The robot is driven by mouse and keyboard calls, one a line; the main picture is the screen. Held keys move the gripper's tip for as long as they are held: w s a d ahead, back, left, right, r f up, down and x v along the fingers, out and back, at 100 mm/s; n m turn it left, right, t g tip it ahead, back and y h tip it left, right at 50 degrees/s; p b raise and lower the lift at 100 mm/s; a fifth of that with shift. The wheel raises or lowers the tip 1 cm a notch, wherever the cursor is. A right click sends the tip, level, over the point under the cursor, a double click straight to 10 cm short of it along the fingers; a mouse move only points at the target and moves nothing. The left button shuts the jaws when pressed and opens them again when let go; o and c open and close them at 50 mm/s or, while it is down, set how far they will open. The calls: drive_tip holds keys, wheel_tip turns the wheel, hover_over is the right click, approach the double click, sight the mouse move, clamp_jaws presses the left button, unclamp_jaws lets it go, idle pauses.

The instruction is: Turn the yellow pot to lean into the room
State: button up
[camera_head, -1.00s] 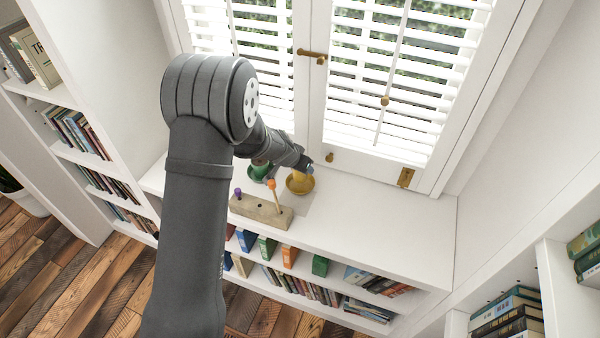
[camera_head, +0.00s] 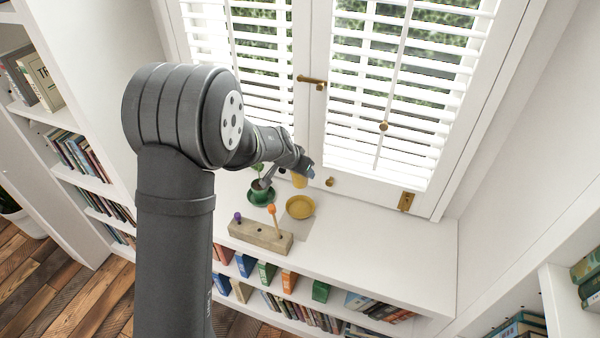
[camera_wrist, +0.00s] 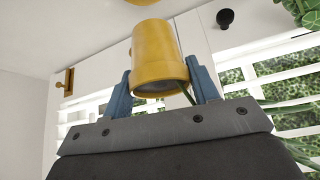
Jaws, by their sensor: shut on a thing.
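The yellow pot (camera_wrist: 160,50) is between the blue fingers of my gripper (camera_wrist: 163,82) in the wrist view, and the gripper is shut on it. A thin green stem shows at its dark opening. In the head view the pot (camera_head: 300,181) shows just below my gripper (camera_head: 304,170), close to the window and apart from the yellow saucer (camera_head: 300,207). The saucer lies empty on the white shelf top. My gripper hides part of the pot in the head view, and its exact tilt is hard to tell there.
A green pot on a green saucer (camera_head: 261,193) stands left of the yellow saucer. A wooden block (camera_head: 260,236) with an orange-topped peg and a purple-topped one sits in front. The window shutters (camera_head: 395,80) with brass handles are close behind. The shelf top (camera_head: 390,235) is clear on the right.

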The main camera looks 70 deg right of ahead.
idle(0.3)
wheel_tip(320, 180, down, 9)
drive_tip(key=n+t, duration=0.2)
drive_tip(key=n, duration=0.2)
drive_tip(key=shift+f, duration=1.6)
drive_tip(key=o, duration=1.4)
drive_tip(key=shift+c, duration=0.2)
